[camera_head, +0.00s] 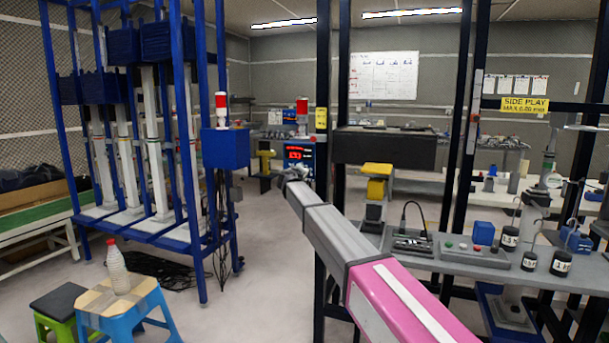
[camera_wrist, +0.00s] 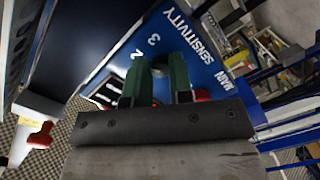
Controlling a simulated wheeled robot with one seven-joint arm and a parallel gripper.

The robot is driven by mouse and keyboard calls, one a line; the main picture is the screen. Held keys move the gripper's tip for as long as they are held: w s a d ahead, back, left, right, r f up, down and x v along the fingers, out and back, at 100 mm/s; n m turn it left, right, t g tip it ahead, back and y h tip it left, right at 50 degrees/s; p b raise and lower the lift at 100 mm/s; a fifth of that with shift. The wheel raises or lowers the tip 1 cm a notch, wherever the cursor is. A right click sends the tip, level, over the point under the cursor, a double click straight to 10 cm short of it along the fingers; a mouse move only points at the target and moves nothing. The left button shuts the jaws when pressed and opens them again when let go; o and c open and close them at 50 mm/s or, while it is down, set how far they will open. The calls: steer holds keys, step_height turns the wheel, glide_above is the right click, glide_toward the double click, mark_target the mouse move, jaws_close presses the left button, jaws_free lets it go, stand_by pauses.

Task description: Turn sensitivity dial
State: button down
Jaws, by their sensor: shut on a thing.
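The blue panel (camera_wrist: 215,75) is labelled SENSITIVITY, with numbers 2 and 3 and the word MAIN in white. My gripper (camera_wrist: 159,66) has green fingers and reaches onto this panel in the wrist view. It is shut on the dark sensitivity dial (camera_wrist: 160,86), which shows only partly between the fingers. The dial's pointer and exact setting are hidden. In the head view the blue control box (camera_head: 301,158) has a lit red display and stands beyond the end of my arm. My fingers are too small to make out there.
A red-topped beacon (camera_head: 302,112) stands above the control box. Red parts (camera_wrist: 202,95) show beside the right finger.

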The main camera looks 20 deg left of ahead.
stand_by(0.4)
steer(key=c, duration=1)
jaws_free()
steer(key=shift+s, duration=0.15)
steer(key=s, duration=0.7)
steer(key=s+a, duration=0.1)
steer(key=s, duration=0.2)
steer(key=shift+s+a+r, duration=0.1)
steer(key=shift+s+r, duration=0.15)
steer(key=shift+r, duration=0.05)
